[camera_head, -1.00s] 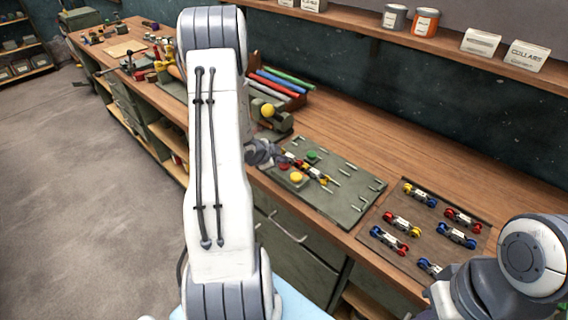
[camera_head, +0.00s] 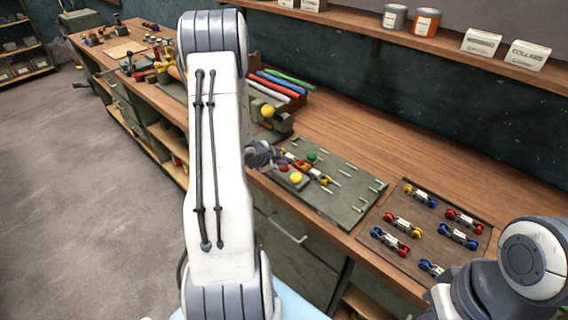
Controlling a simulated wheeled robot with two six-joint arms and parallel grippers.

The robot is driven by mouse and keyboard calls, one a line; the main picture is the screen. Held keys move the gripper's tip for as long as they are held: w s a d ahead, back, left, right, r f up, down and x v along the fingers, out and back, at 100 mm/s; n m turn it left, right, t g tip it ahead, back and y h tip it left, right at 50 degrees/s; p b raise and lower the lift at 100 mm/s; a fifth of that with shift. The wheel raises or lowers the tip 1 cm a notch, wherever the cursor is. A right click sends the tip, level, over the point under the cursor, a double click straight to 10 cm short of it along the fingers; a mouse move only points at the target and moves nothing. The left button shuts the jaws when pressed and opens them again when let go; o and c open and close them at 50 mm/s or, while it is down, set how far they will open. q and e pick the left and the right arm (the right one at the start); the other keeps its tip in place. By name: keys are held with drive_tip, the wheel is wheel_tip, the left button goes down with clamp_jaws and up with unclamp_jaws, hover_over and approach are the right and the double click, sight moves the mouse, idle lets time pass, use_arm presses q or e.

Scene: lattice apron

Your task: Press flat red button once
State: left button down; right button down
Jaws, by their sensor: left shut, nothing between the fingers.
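The flat red button (camera_head: 284,168) sits on the near left part of a grey-green board (camera_head: 345,208) on the workbench. A green button (camera_head: 311,156) is behind it and a yellow button (camera_head: 296,177) is to its right front. My left gripper (camera_head: 281,158) is shut and empty, just behind and left of the red button in the picture. It looks close to the button, but I cannot tell whether it touches. My left arm hides the wrist and part of the bench. My right arm shows at the lower right, with its gripper out of view.
Small red and yellow linked parts lie on the board among several metal pegs. A brown tray (camera_head: 481,217) to the right holds several coloured link parts. A rack with coloured rods (camera_head: 275,85) and a yellow ball (camera_head: 268,111) stand behind. The back right bench is clear.

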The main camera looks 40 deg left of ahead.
sight(281, 168)
use_arm(q)
drive_tip(key=shift+r+p, duration=1.15)
drive_tip(key=shift+r, duration=0.1)
drive_tip(key=shift+r, duration=0.1)
wheel_tip(281, 168, up, 5)
drive_tip(key=p, duration=0.4)
idle(0.3)
